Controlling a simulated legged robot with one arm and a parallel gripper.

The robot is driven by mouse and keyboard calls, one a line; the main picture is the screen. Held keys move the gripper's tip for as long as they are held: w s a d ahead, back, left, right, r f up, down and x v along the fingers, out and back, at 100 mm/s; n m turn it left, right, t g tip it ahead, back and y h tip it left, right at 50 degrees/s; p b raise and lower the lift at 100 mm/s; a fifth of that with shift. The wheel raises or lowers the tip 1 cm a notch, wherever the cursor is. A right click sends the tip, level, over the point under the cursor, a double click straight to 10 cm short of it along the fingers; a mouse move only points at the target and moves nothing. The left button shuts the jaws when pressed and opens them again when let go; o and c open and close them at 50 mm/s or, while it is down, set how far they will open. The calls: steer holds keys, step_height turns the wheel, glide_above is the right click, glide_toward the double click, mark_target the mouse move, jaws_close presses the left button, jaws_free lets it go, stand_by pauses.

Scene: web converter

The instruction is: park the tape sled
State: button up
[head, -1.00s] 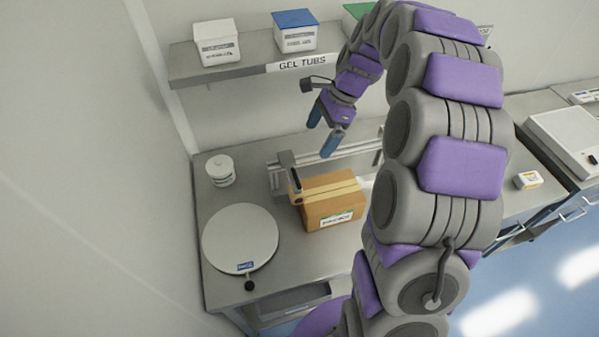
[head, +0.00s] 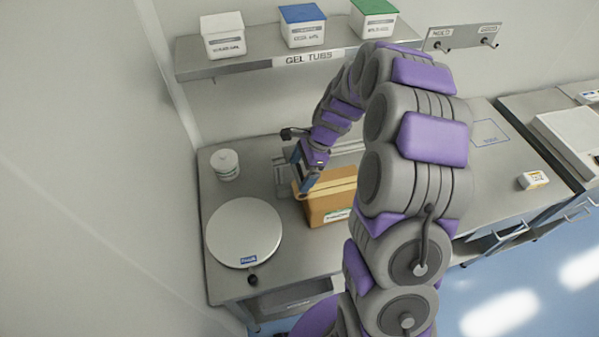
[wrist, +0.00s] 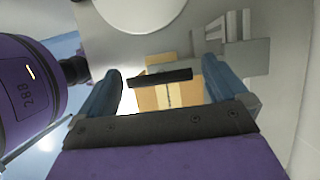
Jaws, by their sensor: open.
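My gripper (head: 304,182) is open and low over the left end of the cardboard box (head: 333,200), where the tape sled stands. In the wrist view a dark bar, which looks like the sled's handle (wrist: 160,78), lies crosswise between my two blue fingers, with a gap on each side. In the head view my gripper hides most of the sled. The box carries tan tape along its top and a green-and-white label. A metal rail (head: 348,148) runs behind the box.
Above is the gel tubs shelf (head: 240,65). A blue outlined square (head: 490,132) marks clear counter at right.

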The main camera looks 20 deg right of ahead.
steer(key=shift+a+f, duration=0.15)
steer(key=shift+f, duration=0.45)
steer(key=shift+c, duration=0.4)
steer(key=c, duration=1.4)
steer(key=d+p, duration=0.3)
steer(key=d, duration=2.7)
steer(key=shift+d, duration=0.25)
